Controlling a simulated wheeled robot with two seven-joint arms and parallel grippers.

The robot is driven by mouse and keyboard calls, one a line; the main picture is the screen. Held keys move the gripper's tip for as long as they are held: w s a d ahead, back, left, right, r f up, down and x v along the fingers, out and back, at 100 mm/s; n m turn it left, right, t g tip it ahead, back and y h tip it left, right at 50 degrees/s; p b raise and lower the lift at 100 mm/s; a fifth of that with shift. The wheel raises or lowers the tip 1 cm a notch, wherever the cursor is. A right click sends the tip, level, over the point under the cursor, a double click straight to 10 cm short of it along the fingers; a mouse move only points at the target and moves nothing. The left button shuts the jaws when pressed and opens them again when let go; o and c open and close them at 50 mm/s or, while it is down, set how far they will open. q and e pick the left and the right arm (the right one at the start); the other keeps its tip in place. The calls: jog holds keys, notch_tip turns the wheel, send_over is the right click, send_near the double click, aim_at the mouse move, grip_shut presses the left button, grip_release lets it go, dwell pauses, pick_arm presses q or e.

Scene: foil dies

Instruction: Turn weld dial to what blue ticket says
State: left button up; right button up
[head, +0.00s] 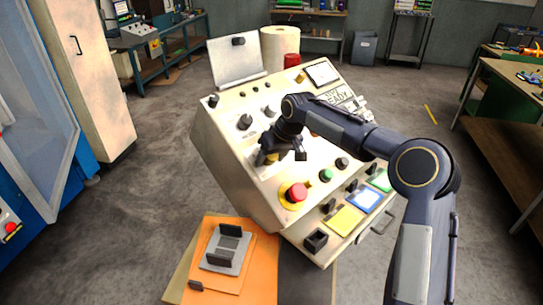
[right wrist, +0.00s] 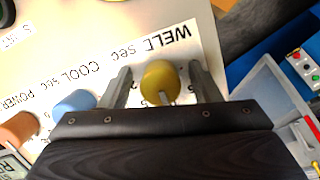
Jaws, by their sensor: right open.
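The yellow weld dial (right wrist: 159,75) sits under the "WELD sec" label (right wrist: 168,42) in the right wrist view. My right gripper (right wrist: 161,82) is open, with one finger on each side of this dial; I cannot tell whether they touch it. In the head view my right gripper (head: 283,155) is over the sloped panel (head: 225,120) and hides most of the dials. The blue ticket (head: 366,200) lies at the panel's lower right, between a yellow ticket (head: 345,220) and a green ticket (head: 380,180). Its writing is too small to read. My left gripper is out of view.
A blue dial (right wrist: 74,103) under "COOL sec" and an orange-brown dial (right wrist: 19,128) by "POWER" are left of the weld dial. A red stop button (head: 293,194) and a green button (head: 326,175) stand up from the panel. A grey fixture (head: 226,246) is on an orange board.

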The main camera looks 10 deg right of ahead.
jog(key=c, duration=1)
jog(key=shift+n, duration=0.4)
jog(key=n, duration=0.2)
jog(key=shift+n+h, duration=0.4)
jog(key=n+t, duration=0.1)
jog(key=n, duration=0.3)
jog(key=shift+w+d, duration=0.1)
jog(key=shift+n+h, duration=0.3)
jog(key=shift+n, duration=0.2)
jog(key=o, duration=1)
